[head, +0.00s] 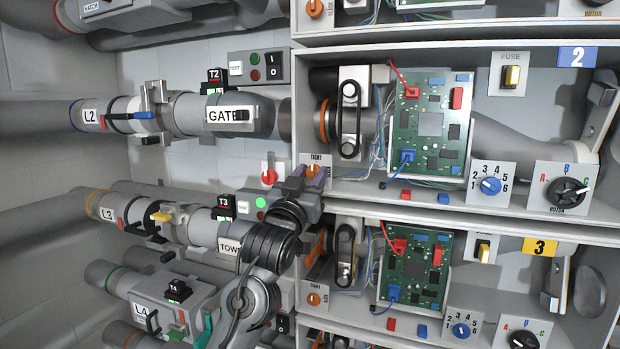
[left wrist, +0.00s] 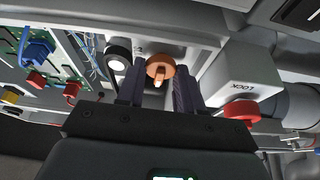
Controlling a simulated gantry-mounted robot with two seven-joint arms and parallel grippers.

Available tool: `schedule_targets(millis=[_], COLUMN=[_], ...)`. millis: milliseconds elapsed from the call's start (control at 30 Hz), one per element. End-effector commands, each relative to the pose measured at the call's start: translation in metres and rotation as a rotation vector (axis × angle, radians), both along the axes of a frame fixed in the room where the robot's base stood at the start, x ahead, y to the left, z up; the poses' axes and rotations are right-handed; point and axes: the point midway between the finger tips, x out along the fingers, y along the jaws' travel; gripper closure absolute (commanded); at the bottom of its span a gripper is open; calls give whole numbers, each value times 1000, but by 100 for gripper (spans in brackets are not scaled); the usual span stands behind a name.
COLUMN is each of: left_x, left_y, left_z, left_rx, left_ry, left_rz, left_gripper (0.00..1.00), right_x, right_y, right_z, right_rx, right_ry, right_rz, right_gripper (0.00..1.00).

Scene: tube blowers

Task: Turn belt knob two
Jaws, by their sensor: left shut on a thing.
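The orange belt knob (head: 312,171) sits on a small plate marked TIGHT at the lower left of bay two in the head view. In the left wrist view the orange knob (left wrist: 160,68) shows between my two dark fingers. My left gripper (head: 314,182) comes up from below and is shut on this knob, hiding part of it. The belt (head: 350,118) of bay two runs upright on its pulleys, above and right of the knob. My right gripper is in neither view.
A red knob (head: 269,174) on a white block stands close left of my gripper; this red knob (left wrist: 241,110) also shows beside the fingers in the wrist view. A circuit board (head: 430,125) stands to the right. The shelf edge (head: 440,211) runs just below.

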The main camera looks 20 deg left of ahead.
Motion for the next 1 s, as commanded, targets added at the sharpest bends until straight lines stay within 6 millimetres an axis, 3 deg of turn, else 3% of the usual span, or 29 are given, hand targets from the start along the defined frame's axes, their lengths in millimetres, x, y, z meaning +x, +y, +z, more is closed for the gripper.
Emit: schedule_targets(millis=[633, 667, 700, 1000], left_x=[0, 0, 0, -1], left_y=[0, 0, 0, 0], left_z=[0, 0, 0, 0], left_rx=[-53, -53, -53, -51], left_ry=[-1, -1, -1, -1], left_rz=[1, 1, 0, 0], left_gripper=[94, 61, 56, 56], right_x=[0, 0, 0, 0], right_y=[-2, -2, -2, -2], right_z=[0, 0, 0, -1], right_rx=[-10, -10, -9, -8], right_ry=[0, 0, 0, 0], right_rz=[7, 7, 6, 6], right_gripper=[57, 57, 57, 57])
